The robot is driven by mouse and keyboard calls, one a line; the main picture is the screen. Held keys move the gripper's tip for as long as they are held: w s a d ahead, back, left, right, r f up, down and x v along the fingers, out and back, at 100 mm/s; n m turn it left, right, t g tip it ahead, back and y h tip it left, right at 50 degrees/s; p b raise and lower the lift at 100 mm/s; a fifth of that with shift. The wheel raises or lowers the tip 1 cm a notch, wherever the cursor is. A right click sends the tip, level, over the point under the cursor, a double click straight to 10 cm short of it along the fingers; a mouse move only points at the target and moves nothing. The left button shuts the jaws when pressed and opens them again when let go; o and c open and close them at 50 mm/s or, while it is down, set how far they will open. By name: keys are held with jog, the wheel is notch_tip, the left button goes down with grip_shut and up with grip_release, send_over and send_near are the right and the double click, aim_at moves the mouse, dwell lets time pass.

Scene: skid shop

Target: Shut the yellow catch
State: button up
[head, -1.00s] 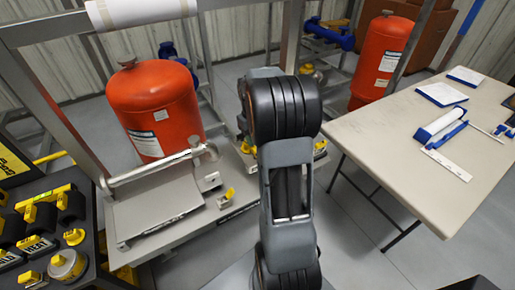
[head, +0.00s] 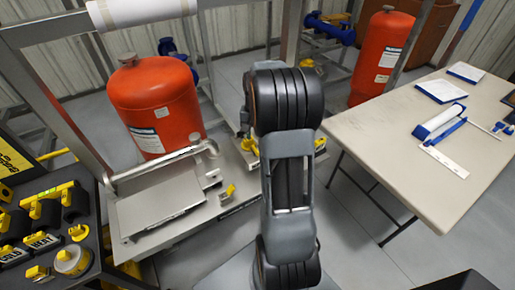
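A small yellow catch-like part (head: 228,191) stands on the grey metal skid (head: 237,209), right of the flat grey plate and beside a small metal block (head: 212,178). It is too small to tell whether it is open or shut. More yellow parts show farther back, one (head: 250,146) left of my arm and one (head: 320,143) right of it. I cannot tell for certain which is the task's catch. My arm rises through the middle of the head view and hides part of the skid. My gripper is not visible.
A red tank (head: 155,105) stands on the skid, with another (head: 382,60) at the back right. A beige table (head: 400,140) with papers and tools fills the right. A dark tool bench (head: 100,268) with yellow and black items is at left. Grey floor lies between.

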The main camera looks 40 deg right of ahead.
jog(key=m, duration=0.1)
jog(key=m+p, duration=0.1)
jog(key=m, duration=0.1)
jog(key=shift+r+t, duration=0.3)
jog(key=shift+r, duration=0.05)
jog(key=m, duration=0.3)
jog(key=shift+m+y, duration=0.3)
jog(key=shift+m, duration=0.1)
jog(key=shift+r, duration=0.1)
jog(key=shift+r+m+t+p, duration=0.3)
jog(key=shift+m+p, duration=0.25)
jog(key=shift+m, duration=1.55)
